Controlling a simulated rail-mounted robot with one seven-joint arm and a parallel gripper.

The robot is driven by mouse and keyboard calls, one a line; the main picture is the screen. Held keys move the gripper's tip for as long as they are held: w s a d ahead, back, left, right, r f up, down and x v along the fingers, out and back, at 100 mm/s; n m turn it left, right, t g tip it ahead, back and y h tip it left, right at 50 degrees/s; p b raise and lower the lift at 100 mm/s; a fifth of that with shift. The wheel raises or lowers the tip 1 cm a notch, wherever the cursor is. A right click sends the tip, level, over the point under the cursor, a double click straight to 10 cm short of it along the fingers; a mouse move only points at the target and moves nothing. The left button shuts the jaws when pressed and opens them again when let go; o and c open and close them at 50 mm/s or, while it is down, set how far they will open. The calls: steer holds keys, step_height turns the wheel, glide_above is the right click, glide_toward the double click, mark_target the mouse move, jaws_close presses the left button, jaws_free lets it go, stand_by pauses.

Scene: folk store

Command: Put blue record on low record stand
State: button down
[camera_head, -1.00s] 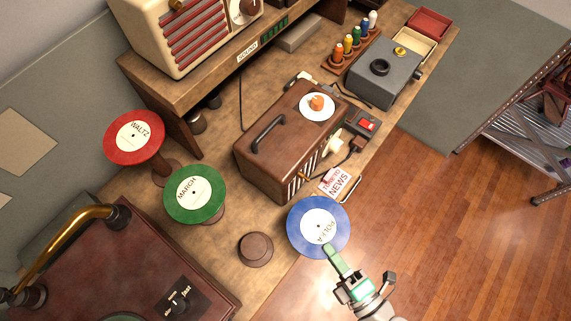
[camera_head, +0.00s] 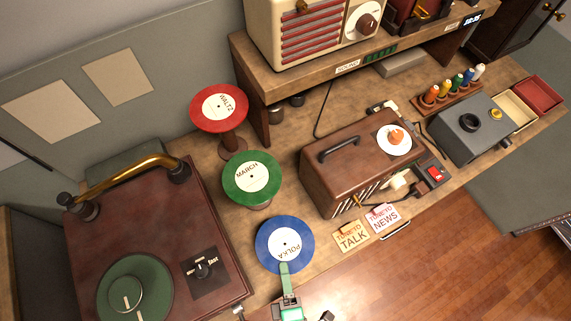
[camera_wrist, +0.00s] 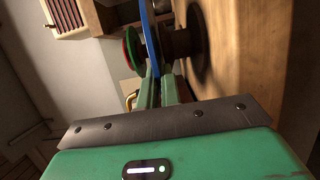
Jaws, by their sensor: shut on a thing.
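The blue record (camera_head: 268,236) with the white POLKA label is gripped at its near edge by my gripper (camera_head: 284,269). In the head view it lies roughly flat and covers the spot of the low stand, which is hidden there. In the wrist view the blue record (camera_wrist: 148,30) shows edge-on between the green fingers (camera_wrist: 160,88). The low brown stand (camera_wrist: 182,43) shows close beside the record's underside. I cannot tell whether they touch.
The green MARCH record (camera_head: 238,188) and red WALTZ record (camera_head: 205,120) rest on taller stands behind. A record player (camera_head: 150,225) is at left. A brown wooden box (camera_head: 340,165) and TALK and NEWS cards are at right.

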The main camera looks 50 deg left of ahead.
steer(key=shift+f, duration=0.15)
steer(key=shift+f, duration=0.15)
steer(key=c, duration=1.6)
jaws_free()
steer(key=shift+d+r, duration=0.15)
steer(key=shift+r, duration=0.1)
steer(key=b+v, duration=0.1)
steer(key=v, duration=1)
steer(key=shift+s+d, duration=0.25)
steer(key=shift+d, duration=0.05)
